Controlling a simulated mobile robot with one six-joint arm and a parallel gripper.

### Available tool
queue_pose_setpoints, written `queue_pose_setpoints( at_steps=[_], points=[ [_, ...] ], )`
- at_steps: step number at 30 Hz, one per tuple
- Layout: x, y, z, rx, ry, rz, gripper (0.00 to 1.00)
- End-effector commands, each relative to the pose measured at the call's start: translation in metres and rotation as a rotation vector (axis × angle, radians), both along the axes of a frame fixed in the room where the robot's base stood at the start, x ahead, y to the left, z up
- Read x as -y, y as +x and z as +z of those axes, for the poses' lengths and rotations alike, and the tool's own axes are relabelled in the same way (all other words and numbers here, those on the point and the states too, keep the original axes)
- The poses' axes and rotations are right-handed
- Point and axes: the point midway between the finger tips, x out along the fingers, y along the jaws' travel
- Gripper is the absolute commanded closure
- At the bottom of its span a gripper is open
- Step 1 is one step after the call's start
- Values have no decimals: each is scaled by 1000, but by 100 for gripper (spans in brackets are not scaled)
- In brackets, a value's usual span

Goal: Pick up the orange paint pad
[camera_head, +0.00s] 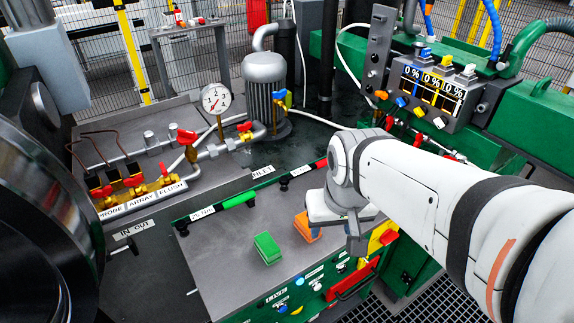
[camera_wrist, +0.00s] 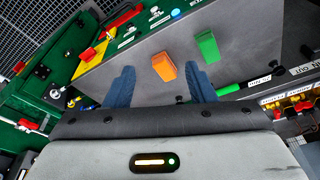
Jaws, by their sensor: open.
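The orange paint pad (camera_head: 303,226) lies on the grey top of the green cabinet (camera_head: 222,262). In the head view my gripper (camera_head: 326,232) is just above and to the right of it and partly hides it. In the wrist view the orange pad (camera_wrist: 165,67) shows whole, ahead of my gripper (camera_wrist: 161,84) and between the lines of its two blue fingers. The fingers are apart with nothing between them. I cannot tell the exact height of the fingertips above the surface. A green pad (camera_head: 267,248) lies to the left of the orange one, close to one finger in the wrist view.
A green bar handle (camera_head: 238,200) runs along the cabinet's back edge. Buttons and a red handle (camera_head: 352,281) are on the front panel. A pressure gauge (camera_head: 216,98), pipes and a grey motor (camera_head: 265,85) stand behind. The grey top left of the green pad is clear.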

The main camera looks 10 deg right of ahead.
Motion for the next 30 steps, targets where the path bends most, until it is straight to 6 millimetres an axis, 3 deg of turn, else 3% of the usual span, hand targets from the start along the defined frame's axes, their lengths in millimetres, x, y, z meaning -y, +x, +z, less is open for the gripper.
queue_pose_setpoints(
  at_steps=[7, 12, 18, 23, 30],
  points=[
    [5, 63, -31, -82, 69, -355, 29],
    [6, 116, -70, -141, 107, -690, 15],
    [7, 159, -112, -185, 125, -989, 2],
    [7, 173, -130, -197, 130, -1104, 2],
    [7, 175, -155, -201, 130, -1131, 2]
  ],
)
